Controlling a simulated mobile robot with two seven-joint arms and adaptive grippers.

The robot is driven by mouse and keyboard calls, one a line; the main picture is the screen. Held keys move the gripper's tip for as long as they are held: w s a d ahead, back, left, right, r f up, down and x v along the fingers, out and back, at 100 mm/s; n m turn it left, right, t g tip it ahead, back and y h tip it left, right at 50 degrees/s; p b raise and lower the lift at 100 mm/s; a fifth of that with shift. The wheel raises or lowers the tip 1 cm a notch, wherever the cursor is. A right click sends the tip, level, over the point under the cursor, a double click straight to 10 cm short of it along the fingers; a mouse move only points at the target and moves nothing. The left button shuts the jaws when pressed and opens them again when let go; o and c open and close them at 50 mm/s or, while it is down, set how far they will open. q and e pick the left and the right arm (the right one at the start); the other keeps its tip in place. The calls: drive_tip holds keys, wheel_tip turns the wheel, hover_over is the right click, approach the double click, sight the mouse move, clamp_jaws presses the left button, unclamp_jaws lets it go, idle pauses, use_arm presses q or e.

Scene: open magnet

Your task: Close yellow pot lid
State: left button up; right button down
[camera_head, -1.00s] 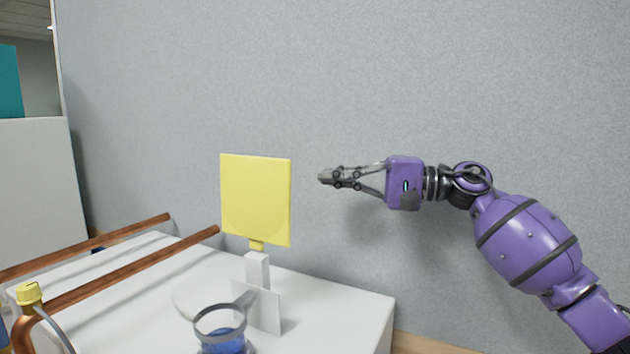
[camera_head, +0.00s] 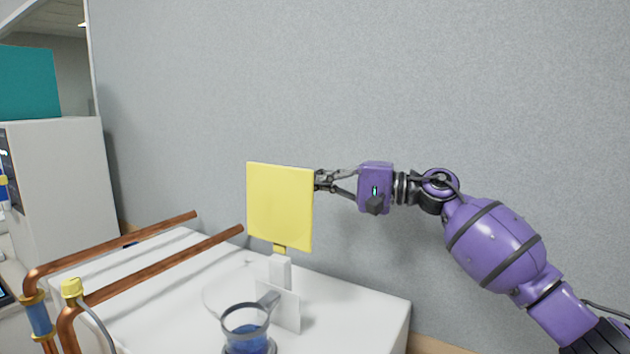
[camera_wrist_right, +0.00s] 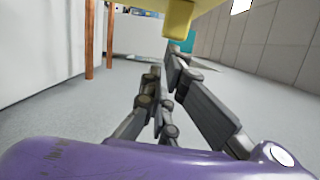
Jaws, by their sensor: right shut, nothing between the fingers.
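The lid, a flat yellow square plate (camera_head: 280,207), stands upright on a short yellow and white hinge post (camera_head: 280,268) in the head view. Below it is a clear round pot (camera_head: 247,328) with a raised ring and blue inside. My right gripper (camera_head: 319,181) comes in from the right at the lid's right edge. Its fingers are shut with nothing between them, and their tips seem hidden behind the lid; contact cannot be told. In the right wrist view, the fingers (camera_wrist_right: 168,65) lie just below a yellow part (camera_wrist_right: 178,18). My left gripper is not in view.
The pot stands on a white bench top (camera_head: 370,318). Copper pipes (camera_head: 165,265) run along its left side, with a yellow cap (camera_head: 71,288) near the front. A grey wall (camera_head: 400,90) rises behind. The air above the lid is free.

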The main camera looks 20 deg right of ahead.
sight(278, 177)
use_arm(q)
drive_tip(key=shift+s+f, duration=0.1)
use_arm(e)
drive_tip(key=s+a+r+n+b, duration=0.1)
drive_tip(key=s+a+n, duration=0.1)
drive_tip(key=s+a+n+h+b, duration=0.1)
drive_tip(key=s+a+r+n+b, duration=0.1)
drive_tip(key=s+a+n, duration=0.1)
drive_tip(key=shift+s+a+r+n, duration=0.3)
drive_tip(key=shift+a+r, duration=0.05)
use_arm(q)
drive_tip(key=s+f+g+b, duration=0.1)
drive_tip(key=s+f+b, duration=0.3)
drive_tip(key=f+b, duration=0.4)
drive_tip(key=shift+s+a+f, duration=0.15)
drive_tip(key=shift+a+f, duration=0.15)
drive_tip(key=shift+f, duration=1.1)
use_arm(e)
drive_tip(key=s+a+f+n+t+h, duration=0.1)
drive_tip(key=s+a+f+n+h, duration=0.2)
drive_tip(key=s+a+f+n, duration=0.4)
drive_tip(key=shift+s+a+f+n+h, duration=0.35)
drive_tip(key=shift+s+a+n, duration=0.85)
drive_tip(key=shift+s+a, duration=0.7)
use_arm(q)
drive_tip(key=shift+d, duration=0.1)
use_arm(e)
drive_tip(key=shift+s, duration=0.1)
